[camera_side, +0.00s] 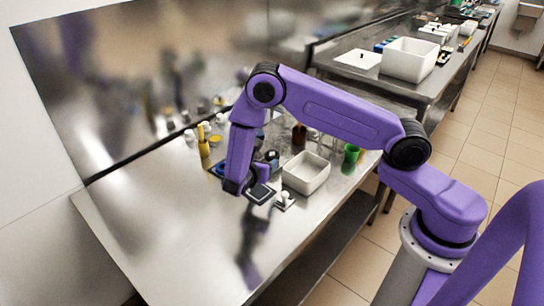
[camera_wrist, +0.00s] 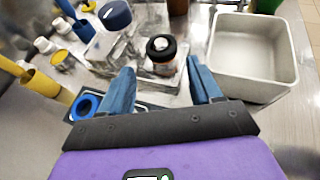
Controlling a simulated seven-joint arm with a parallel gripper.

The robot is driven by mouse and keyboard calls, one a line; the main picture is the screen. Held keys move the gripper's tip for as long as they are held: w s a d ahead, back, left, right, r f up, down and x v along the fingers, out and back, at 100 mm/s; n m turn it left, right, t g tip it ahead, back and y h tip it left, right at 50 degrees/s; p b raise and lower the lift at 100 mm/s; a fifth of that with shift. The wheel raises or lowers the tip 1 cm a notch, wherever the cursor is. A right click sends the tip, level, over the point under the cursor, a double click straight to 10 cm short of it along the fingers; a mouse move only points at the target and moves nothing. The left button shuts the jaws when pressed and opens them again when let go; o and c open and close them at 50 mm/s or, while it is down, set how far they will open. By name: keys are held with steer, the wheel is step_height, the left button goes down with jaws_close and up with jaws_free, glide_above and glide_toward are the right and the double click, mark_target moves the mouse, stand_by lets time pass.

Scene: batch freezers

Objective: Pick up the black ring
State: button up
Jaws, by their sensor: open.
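In the wrist view a black ring-shaped top (camera_wrist: 161,48) with a pale centre sits on a small jar with an orange-brown band. I cannot tell whether it is a loose ring or the jar's cap. My gripper (camera_wrist: 160,66) is open, its two blue fingers apart and nothing held between them. The jar stands just beyond the fingertips, roughly centred between them. A blue ring (camera_wrist: 84,106) lies at the left on a dark tray, which is partly hidden by the left finger. In the side view the arm hides much of this spot.
A white bin (camera_wrist: 255,60) stands close on the right; it also shows in the side view (camera_side: 306,173). A blue-capped clear bottle (camera_wrist: 115,16) stands behind left. A yellow cylinder (camera_wrist: 40,83) is at the left. The steel table's near left (camera_side: 160,235) is clear.

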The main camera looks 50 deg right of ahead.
mark_target(271, 155)
steer(key=shift+x, duration=3.8)
steer(key=shift+r, duration=0.1)
steer(key=c, duration=0.8)
